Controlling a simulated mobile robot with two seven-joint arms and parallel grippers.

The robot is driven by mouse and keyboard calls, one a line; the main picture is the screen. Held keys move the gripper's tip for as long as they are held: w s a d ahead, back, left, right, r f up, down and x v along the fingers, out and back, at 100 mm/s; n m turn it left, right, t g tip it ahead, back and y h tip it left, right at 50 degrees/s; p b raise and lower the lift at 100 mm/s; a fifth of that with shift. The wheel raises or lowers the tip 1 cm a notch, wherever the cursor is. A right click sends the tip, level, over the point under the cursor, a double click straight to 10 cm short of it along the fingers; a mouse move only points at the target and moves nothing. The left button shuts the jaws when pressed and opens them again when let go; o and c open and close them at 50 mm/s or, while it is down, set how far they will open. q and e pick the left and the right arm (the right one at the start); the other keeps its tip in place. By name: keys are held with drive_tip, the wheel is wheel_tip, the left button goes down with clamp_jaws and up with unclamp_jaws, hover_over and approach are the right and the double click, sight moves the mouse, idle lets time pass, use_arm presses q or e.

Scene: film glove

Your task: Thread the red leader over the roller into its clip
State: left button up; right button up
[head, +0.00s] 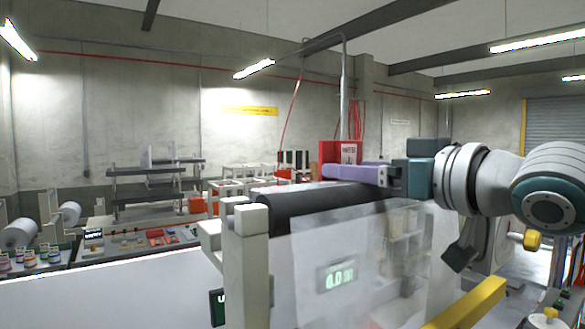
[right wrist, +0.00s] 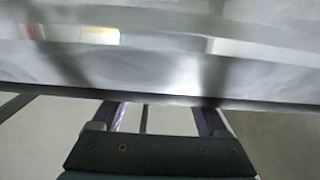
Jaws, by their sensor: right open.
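My right gripper (head: 328,171) reaches in from the right with its purple fingers pointing left, above the black roller (head: 315,203). In the right wrist view its two purple fingers (right wrist: 160,112) stand apart with nothing visible between them. A translucent film sheet (head: 345,255) hangs below the roller's front side. In the right wrist view a pale, shiny sheet (right wrist: 175,70) fills the area beyond the fingers. I cannot clearly make out the red leader or its clip in either view. My left gripper is not in view.
A red box with a white label (head: 348,152) shows just behind my right fingers. A pale post (head: 247,265) stands at the roller's left end. A yellow bar (head: 468,303) lies at the lower right. Benches with racks and small jars (head: 30,260) stand at the left.

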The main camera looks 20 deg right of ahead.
drive_tip(key=shift+s, duration=0.1)
drive_tip(key=b+v, duration=0.7)
drive_tip(key=v, duration=0.2)
drive_tip(key=shift+s, duration=0.4)
drive_tip(key=shift+s+d, duration=0.1)
drive_tip(key=shift+d, duration=0.05)
